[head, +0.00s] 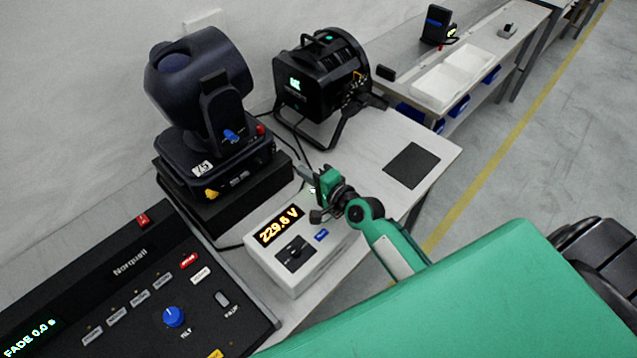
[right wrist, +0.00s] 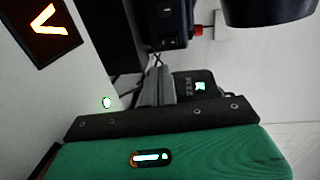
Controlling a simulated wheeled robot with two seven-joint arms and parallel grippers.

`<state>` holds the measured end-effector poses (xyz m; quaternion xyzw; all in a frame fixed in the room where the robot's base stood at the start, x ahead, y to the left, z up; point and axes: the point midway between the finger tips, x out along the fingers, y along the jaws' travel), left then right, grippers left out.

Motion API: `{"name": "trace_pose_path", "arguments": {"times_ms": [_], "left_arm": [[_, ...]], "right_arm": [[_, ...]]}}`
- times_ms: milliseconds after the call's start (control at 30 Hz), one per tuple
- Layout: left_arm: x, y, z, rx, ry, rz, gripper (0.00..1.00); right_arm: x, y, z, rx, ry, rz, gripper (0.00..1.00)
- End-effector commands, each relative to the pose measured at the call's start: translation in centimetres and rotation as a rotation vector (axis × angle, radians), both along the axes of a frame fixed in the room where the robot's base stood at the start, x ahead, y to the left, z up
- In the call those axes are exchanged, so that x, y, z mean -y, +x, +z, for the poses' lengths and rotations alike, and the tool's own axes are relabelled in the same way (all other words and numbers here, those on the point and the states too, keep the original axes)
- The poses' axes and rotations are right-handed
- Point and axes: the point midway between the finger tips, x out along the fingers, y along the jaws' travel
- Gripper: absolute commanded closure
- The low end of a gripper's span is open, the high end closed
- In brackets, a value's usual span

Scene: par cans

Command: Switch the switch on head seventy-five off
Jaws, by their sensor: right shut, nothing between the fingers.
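Head seventy-five (head: 201,92) is a dark blue moving-head lamp on a black case, with a "75" label on its base. A red part (head: 261,129) sticks out at the right of its base, a blue knob (head: 230,135) is on the yoke and a yellow knob (head: 211,194) is low at the front. I cannot tell which is its switch, or its position. My right gripper (head: 304,173) is shut and empty, just right of the base and apart from it. In the right wrist view its fingers (right wrist: 157,86) are together, with a red part (right wrist: 198,31) beyond. My left gripper is out of view.
A black lamp (head: 322,85) with a green screen stands behind. A control desk (head: 130,285) is at lower left. A dark pad (head: 411,165) lies on the bench; bare bench surrounds it.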

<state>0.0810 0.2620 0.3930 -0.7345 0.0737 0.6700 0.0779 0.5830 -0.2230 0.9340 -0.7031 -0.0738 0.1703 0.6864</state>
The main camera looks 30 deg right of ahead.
Motion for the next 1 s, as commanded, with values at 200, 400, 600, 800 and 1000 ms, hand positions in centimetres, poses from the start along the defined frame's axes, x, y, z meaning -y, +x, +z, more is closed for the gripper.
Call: {"name": "trace_pose_path", "arguments": {"times_ms": [200,400,600,800,1000], "left_arm": [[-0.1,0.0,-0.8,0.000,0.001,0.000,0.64],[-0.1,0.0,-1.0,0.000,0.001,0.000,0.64],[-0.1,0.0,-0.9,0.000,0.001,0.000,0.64],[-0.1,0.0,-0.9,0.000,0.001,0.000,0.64],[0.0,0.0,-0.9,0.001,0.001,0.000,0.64]], "right_arm": [[1.2,-3.2,0.3,-0.002,-0.002,0.000,1.00],[1.6,-4.4,0.6,0.000,-0.001,0.000,1.00],[1.7,-4.5,0.7,0.000,-0.001,0.000,1.00],[1.7,-4.5,0.7,0.000,-0.001,0.000,1.00],[1.7,-4.5,0.7,0.000,-0.001,0.000,1.00]]}}
